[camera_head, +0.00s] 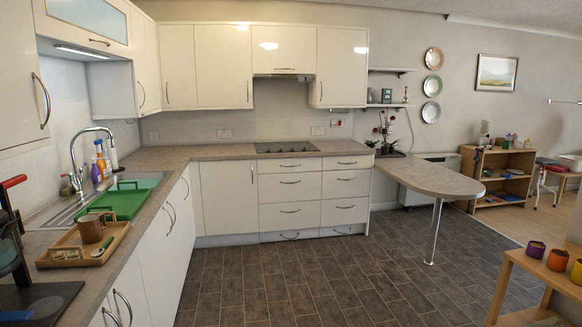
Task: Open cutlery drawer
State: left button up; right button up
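A bank of white drawers stands under the counter at the back, below the black hob (287,147). Its left column has a top drawer (275,167), a second drawer (275,188) and a deeper drawer (275,218). The right column has a top drawer (335,163), a second drawer (333,186) and a deeper drawer (330,213). All look shut and have curved metal handles. No label shows which one is the cutlery drawer, and their insides are hidden. Neither of my grippers is in view.
The dark tiled floor (300,285) before the drawers is clear. A rounded peninsula (430,178) on a metal leg (436,232) stands to the right. The left counter holds a tray (60,262) and green rack (115,203). A wooden shelf (545,275) with cups is at lower right.

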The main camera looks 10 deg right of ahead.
aim_at(310, 164)
jog(key=i+z, duration=0.35)
jog(key=i, duration=4.25)
